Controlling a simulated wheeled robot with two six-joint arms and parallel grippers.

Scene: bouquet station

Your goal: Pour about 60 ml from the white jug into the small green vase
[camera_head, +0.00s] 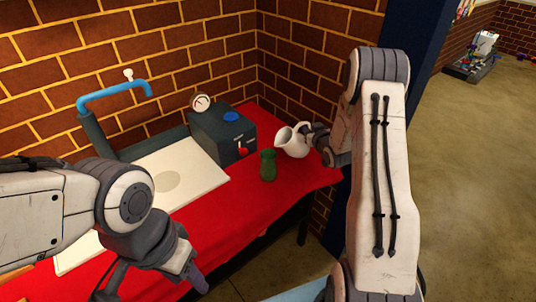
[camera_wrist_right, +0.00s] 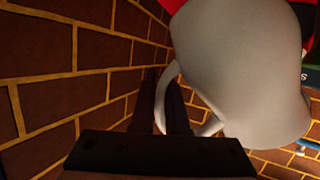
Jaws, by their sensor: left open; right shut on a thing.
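The white jug (camera_head: 294,142) is at the right end of the red-covered table, tilted with its mouth toward the left. My right gripper (camera_head: 312,137) is shut on its handle. The jug's body (camera_wrist_right: 245,70) fills much of the right wrist view, with its handle (camera_wrist_right: 168,98) at the gripper fingers (camera_wrist_right: 176,112). The small green vase (camera_head: 268,165) stands upright on the red cloth, just left of and nearer than the jug. I see no stream between them. The inside of the vase is hidden. My left gripper (camera_head: 190,278) is open and empty at the lower left, away from both.
A dark box with a red knob (camera_head: 221,132) and a gauge stands behind the vase, to the left. Brick walls (camera_head: 310,50) close off the back. Red cloth in front of the vase is clear.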

